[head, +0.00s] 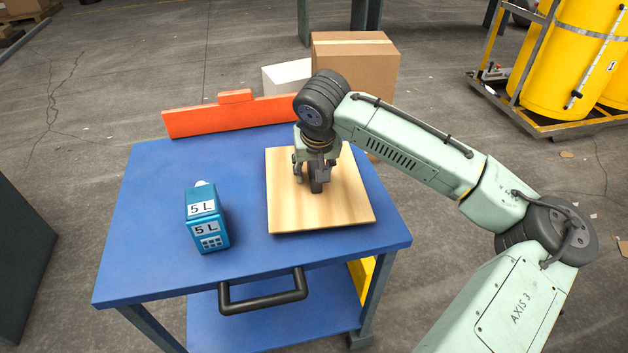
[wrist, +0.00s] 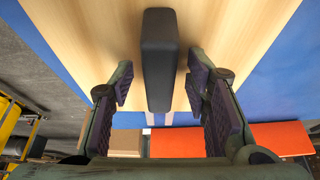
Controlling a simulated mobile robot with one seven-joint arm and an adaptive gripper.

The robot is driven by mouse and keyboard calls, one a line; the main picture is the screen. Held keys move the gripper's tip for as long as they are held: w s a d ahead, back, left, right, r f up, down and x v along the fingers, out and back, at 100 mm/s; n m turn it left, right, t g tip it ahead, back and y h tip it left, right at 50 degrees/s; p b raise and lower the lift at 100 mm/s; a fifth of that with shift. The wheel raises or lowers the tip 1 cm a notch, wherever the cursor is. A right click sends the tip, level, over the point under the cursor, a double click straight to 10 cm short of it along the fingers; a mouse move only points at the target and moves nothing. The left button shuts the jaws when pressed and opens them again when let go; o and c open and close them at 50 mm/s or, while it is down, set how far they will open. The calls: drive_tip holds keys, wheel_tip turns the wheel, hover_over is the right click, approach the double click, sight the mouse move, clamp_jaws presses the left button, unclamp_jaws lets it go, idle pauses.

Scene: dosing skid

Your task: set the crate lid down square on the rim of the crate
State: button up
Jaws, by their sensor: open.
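The crate lid (head: 345,205) is a square, pale wooden board over the right part of the blue table. A dark block handle (wrist: 160,60) stands up from its middle. My gripper (head: 314,178) points down over the lid's middle. In the wrist view my gripper (wrist: 160,92) is open, with one finger on each side of the handle and a visible gap on both sides. I cannot make out the crate or its rim in either view, so I cannot tell what the lid rests on.
A blue bottle marked 5 L (head: 206,220) stands on the table (head: 150,265) left of the lid. An orange raised strip (head: 235,115) runs along the back edge. A black handle (head: 262,292) juts from the front edge. The table's left part is clear around the bottle.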

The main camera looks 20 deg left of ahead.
clamp_jaws()
idle(0.5)
drive_tip(key=shift+r, duration=0.1)
